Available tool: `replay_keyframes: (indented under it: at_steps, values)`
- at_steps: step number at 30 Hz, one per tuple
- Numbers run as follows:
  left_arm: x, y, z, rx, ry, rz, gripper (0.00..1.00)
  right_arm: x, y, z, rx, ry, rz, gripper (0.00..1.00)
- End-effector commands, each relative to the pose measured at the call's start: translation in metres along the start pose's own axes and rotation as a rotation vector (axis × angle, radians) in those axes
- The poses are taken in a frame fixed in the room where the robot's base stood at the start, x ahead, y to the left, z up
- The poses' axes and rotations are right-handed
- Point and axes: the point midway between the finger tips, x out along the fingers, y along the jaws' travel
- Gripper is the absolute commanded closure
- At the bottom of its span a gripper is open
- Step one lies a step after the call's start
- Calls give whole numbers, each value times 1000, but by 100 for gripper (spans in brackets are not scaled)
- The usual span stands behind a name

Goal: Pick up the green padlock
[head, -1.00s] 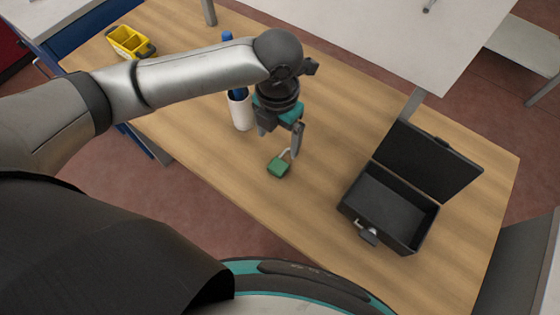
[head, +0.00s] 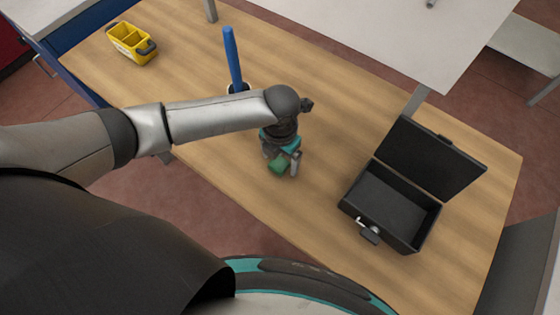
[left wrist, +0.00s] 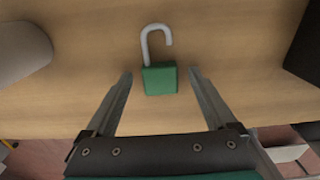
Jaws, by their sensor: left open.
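The green padlock (head: 279,167) lies on the wooden table below my left gripper, close to the front edge. In the left wrist view the padlock (left wrist: 160,78) has a green body and a grey shackle that stands open. My left gripper (head: 284,172) points down over it. In the left wrist view the fingers of my left gripper (left wrist: 160,82) are spread, one on each side of the padlock body, with gaps on both sides. In the head view the gripper partly hides the padlock. My right gripper is not in view.
An open black case (head: 395,205) with a latch at its front stands to the right on the table (head: 330,125). A blue-handled item (head: 232,60) stands in a white cup mostly hidden behind my arm. A yellow caddy (head: 131,42) is at the far left.

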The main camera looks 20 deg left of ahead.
Motion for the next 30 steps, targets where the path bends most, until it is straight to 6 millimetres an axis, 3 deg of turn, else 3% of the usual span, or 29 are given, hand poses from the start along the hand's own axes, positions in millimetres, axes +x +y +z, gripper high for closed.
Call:
replay_keyframes:
  at_steps: [5, 30]
  values:
    - [0, 0, 0, 0, 0, 0, 10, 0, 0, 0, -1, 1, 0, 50]
    - [0, 0, 0, -1, 0, 0, 100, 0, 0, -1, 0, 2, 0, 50]
